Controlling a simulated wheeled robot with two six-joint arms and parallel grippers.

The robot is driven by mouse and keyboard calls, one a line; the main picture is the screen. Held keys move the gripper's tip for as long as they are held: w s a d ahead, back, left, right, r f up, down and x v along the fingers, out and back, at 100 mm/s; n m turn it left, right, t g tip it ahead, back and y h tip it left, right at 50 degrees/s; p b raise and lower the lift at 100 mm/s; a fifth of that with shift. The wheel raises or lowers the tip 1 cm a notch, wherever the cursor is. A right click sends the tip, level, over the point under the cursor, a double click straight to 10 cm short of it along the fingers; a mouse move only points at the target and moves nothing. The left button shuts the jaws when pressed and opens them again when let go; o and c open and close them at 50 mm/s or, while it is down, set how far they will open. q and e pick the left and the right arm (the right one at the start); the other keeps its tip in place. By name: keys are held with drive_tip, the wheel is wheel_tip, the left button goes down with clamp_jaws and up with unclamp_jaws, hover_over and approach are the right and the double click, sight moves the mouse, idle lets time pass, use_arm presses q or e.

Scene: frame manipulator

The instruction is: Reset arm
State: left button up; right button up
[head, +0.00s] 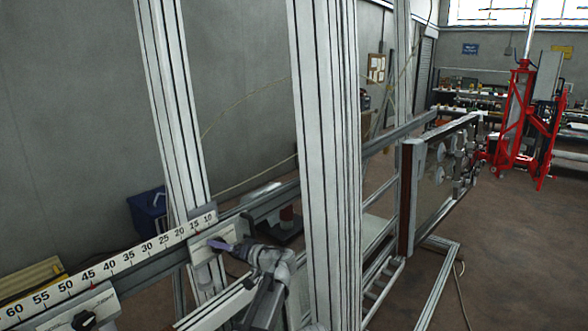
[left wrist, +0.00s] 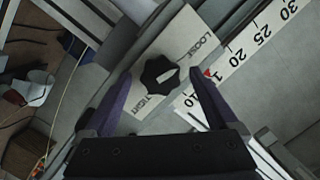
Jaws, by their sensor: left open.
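My left gripper (head: 214,246), with purple fingers, is at the white plate (head: 203,255) beside the low-number end of the ruler (head: 130,257). In the left wrist view the gripper (left wrist: 158,73) is open. Its fingers lie on either side of a black lobed knob (left wrist: 150,82) with a white pointer mark. Whether they touch the knob I cannot tell. The plate (left wrist: 190,36) carries the words LOOSE and TIGHT. In the head view my wrist and fingers hide the knob. My right gripper is in neither view.
A second black knob (head: 84,320) sits on a plate at the lower left. A tall aluminium post (head: 330,150) stands right of my left arm. Farther right are a framed panel (head: 408,195) and a red lifting device (head: 520,125). A blue bin (head: 150,215) stands behind the rail.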

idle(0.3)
use_arm(q)
drive_tip(key=p+v, duration=0.1)
drive_tip(key=v, duration=0.6)
drive_tip(key=w+a+m+t+b, duration=0.1)
drive_tip(key=a+m+b, duration=0.1)
drive_tip(key=m, duration=0.9)
drive_tip(key=w+a+f+m+t+b, duration=0.1)
drive_tip(key=w+a+m+t+b, duration=0.1)
drive_tip(key=m, duration=1)
drive_tip(key=shift+a+m+b, duration=0.3)
drive_tip(key=shift+a+b, duration=0.3)
drive_tip(key=shift+a, duration=0.45)
drive_tip(key=shift+f, duration=0.1)
